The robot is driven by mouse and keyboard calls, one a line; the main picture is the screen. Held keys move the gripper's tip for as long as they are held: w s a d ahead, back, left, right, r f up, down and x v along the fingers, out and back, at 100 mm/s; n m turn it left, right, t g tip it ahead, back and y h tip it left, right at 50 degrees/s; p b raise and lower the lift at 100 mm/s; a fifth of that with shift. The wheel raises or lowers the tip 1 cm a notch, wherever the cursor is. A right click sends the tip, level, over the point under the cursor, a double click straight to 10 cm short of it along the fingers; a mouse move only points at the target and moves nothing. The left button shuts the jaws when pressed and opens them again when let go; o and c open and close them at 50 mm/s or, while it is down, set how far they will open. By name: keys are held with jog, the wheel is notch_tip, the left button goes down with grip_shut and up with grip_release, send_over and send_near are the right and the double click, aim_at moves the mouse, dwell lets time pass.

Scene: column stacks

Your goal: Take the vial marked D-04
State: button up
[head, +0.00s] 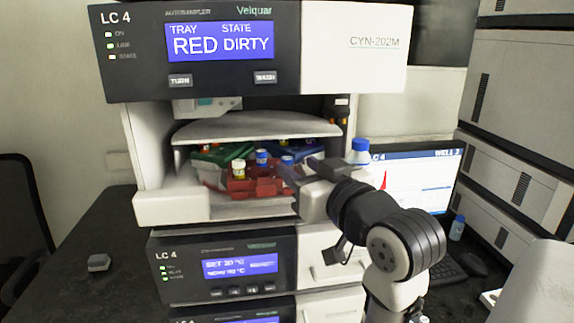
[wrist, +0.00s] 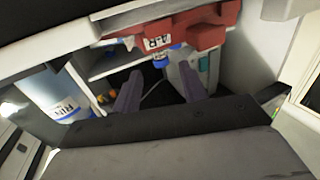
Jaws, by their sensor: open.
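No vial with a readable D-04 mark shows. In the head view, a red tray section (head: 262,188) sits at the front of the open autosampler bay. It holds a vial with a yellowish cap (head: 238,169) and a blue-capped vial (head: 262,158). Another blue cap (head: 287,160) shows by the blue tray section at right. My gripper (head: 300,168) is at the bay's right front, close to the tray. In the wrist view my gripper (wrist: 158,88) is open, with nothing seen between its fingers. The red section (wrist: 185,35) and a blue-capped vial (wrist: 160,56) appear beyond the fingertips.
A green tray section (head: 215,155) is at the bay's left, below a grey shelf (head: 255,125). The display (head: 219,42) above reads tray RED, state DIRTY. A blue-capped bottle (head: 358,152) stands right of the bay, near a monitor (head: 425,175).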

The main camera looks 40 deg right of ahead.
aim_at(290, 162)
jog(key=w, duration=0.1)
jog(key=w+p, duration=0.1)
jog(key=w, duration=0.1)
jog(key=w+p, duration=0.1)
jog(key=shift+w+d, duration=0.25)
jog(key=shift+d, duration=0.05)
jog(key=shift+w+d+f, duration=0.1)
jog(key=shift+w+f, duration=0.05)
jog(key=shift+w, duration=0.2)
jog(key=c, duration=0.8)
